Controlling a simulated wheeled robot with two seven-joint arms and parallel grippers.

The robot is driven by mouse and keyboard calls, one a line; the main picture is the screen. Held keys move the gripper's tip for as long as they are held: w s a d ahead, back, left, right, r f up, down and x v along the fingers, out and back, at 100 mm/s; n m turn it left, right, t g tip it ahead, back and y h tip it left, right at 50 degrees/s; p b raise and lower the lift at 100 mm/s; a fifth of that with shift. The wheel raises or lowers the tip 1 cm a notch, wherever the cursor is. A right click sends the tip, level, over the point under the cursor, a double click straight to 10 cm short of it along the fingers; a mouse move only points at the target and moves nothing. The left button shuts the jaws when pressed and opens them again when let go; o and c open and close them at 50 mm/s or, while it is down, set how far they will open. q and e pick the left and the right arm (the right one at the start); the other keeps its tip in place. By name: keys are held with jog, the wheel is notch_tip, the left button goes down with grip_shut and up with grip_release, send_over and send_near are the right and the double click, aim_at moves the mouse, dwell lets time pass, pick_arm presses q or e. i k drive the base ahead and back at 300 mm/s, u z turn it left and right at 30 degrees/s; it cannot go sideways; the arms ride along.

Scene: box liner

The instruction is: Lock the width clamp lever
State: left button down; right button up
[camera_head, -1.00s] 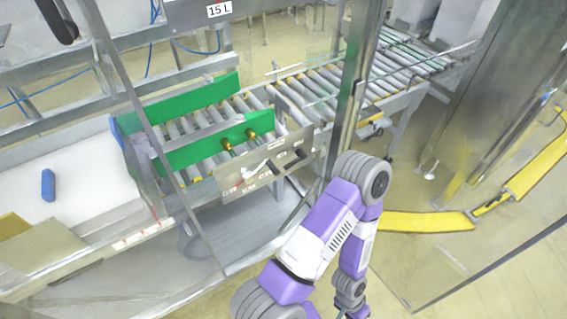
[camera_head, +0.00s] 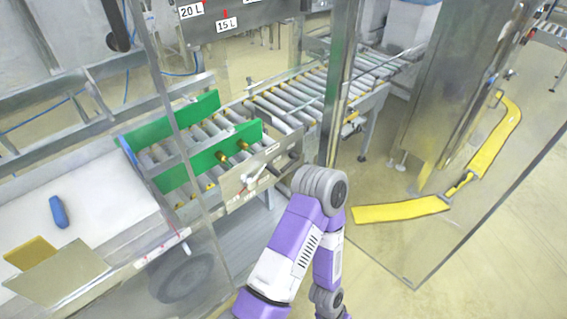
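A grey metal clamp panel (camera_head: 233,193) is fixed at the front side of the conveyor, beside the green guide plates (camera_head: 182,172). A white lever (camera_head: 254,181) sits on the panel's face; its exact angle and whether it is locked are too small to tell. Two brass-coloured knobs, one on the left (camera_head: 222,158) and one on the right (camera_head: 242,147), stick out of the front green plate. A purple and white arm of mine (camera_head: 290,246) rises from the bottom, right of the panel, and bends down again. Neither gripper is in view.
The roller conveyor (camera_head: 290,104) runs to the back right. A clear pane and metal post (camera_head: 341,80) stand right of the panel. A white table (camera_head: 95,216) on the left carries a blue object (camera_head: 59,211).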

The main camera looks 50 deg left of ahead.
aim_at(295, 158)
jog(key=u, duration=1.3)
